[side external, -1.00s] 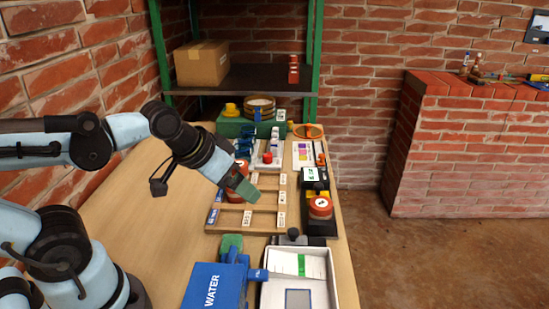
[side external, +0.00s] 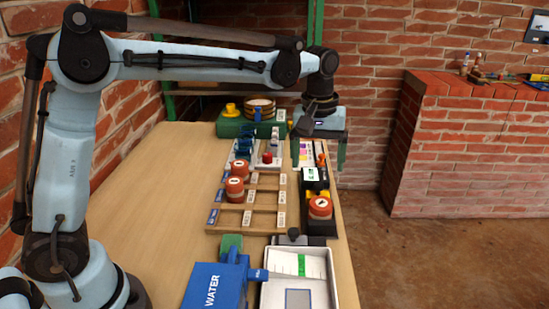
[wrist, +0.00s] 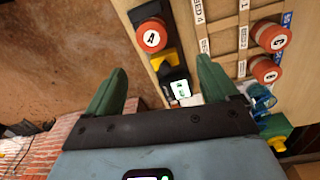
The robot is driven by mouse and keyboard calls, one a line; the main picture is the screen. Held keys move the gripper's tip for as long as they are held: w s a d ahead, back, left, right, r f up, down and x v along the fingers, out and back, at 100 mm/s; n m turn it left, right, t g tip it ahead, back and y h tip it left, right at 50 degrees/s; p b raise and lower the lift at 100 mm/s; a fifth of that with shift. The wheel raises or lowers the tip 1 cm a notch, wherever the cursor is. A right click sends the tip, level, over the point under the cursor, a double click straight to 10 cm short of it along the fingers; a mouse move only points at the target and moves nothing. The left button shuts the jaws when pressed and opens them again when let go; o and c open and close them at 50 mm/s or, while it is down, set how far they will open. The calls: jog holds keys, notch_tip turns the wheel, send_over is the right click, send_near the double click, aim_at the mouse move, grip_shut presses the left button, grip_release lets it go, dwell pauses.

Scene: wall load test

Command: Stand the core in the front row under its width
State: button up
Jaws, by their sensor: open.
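A red-orange core (side external: 320,207) with a white lettered top stands upright on a black gauge stand (side external: 320,228) at the table's right. The core also shows in the wrist view (wrist: 152,36). A wooden rack (side external: 262,208) with labelled rows lies left of it. Two similar cores, one (side external: 235,188) nearer and one (side external: 240,168) behind it, stand at its left side; both show at the wrist view's upper right (wrist: 271,35). My gripper (wrist: 158,75) is open and empty, above and behind the gauge stand. It also shows in the side view (side external: 320,152).
A small lit display (side external: 311,174) is behind the core, beside a yellow part (wrist: 164,61). A blue WATER box (side external: 215,288) and a white tray (side external: 326,300) stand in front. A green case (side external: 232,129) stands at the back. The table's left is clear.

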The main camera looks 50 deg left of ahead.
aim_at(321, 203)
jog(key=shift+n+g, duration=0.4)
jog(key=f, duration=0.2)
jog(key=w+f, duration=0.1)
jog(key=f, duration=0.2)
jog(key=d+f, duration=0.1)
jog(key=f, duration=0.2)
jog(key=shift+w+f, duration=0.15)
jog(key=shift+w, duration=0.05)
jog(key=shift+s+d+f, duration=0.15)
jog(key=shift+f, duration=1.15)
jog(key=shift+s+d+f, duration=0.15)
jog(key=shift+f, duration=1.15)
